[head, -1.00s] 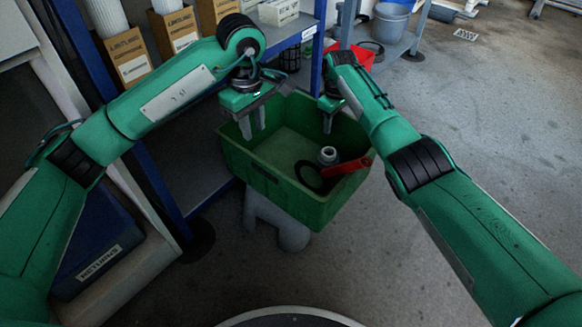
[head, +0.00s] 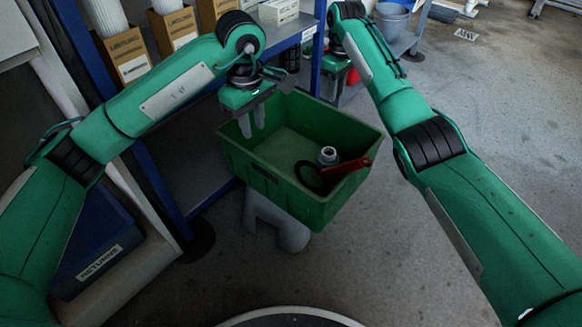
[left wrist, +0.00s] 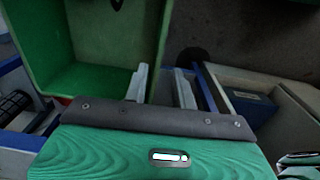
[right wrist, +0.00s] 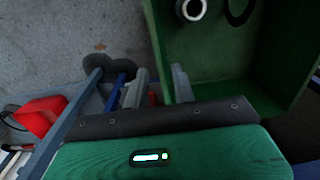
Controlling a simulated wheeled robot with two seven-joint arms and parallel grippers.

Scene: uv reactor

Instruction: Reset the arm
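The bin holds a white fitting (head: 328,155), a black ring (head: 309,177) and a red-handled tool (head: 347,168). A blue-posted shelf (head: 316,60) with cartons (head: 173,30) stands behind. A red container (right wrist: 40,115) is near the right gripper. Open floor (head: 500,110) lies right.

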